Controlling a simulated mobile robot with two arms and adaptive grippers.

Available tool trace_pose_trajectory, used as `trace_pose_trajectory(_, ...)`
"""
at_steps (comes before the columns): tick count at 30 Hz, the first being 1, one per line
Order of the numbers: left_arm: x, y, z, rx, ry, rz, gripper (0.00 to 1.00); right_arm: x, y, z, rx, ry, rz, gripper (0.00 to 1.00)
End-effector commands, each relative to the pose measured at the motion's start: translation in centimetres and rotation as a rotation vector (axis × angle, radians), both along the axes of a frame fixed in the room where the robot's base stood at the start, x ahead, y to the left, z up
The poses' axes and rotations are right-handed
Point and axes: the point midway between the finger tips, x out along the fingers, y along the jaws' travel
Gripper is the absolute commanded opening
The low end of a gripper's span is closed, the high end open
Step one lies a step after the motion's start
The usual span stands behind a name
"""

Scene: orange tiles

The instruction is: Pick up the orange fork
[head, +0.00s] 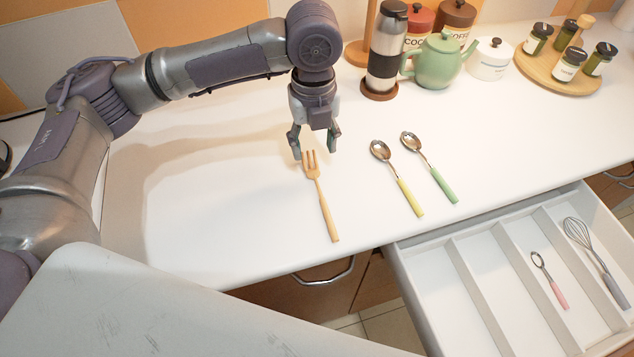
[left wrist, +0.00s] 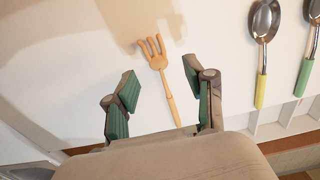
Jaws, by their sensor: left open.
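The orange fork (head: 321,198) lies flat on the white counter, its tines toward the back and its handle toward the front edge. My left gripper (head: 314,155) is open and empty above the tine end of the fork. In the left wrist view the fork (left wrist: 161,79) shows between and beyond the two open fingers of my left gripper (left wrist: 158,90), not touching them as far as I can see. My right gripper is in neither view.
Right of the fork lie a yellow-handled spoon (head: 398,180) and a green-handled spoon (head: 430,167). An open drawer (head: 455,290) with a pink spoon (head: 549,280) and whisk (head: 596,262) juts out at front right. A tumbler (head: 385,50) and green teapot (head: 436,62) stand behind.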

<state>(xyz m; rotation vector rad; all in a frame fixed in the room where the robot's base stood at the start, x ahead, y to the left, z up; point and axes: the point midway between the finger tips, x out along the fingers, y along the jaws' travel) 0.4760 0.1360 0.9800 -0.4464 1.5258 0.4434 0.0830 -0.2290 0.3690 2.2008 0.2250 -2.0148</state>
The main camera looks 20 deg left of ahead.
Motion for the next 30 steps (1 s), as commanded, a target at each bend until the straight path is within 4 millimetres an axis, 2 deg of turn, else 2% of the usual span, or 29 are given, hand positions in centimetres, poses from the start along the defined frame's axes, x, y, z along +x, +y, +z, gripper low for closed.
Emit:
trace_pose_trajectory(10, 0.0, 0.7, -4.5, 0.003, 0.003, 0.000, 0.54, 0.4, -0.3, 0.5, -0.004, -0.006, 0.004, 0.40)
trace_pose_trajectory(20, 0.1, 0.7, -5.2, 0.001, 0.000, -0.001, 0.53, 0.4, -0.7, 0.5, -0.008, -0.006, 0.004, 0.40)
trace_pose_trajectory(27, 0.1, 0.7, -5.2, 0.001, 0.000, -0.001, 0.12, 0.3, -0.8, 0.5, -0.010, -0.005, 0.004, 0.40)
trace_pose_trajectory(30, 0.1, 0.7, -5.2, 0.001, 0.000, -0.001, 0.00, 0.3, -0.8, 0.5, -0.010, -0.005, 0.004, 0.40)
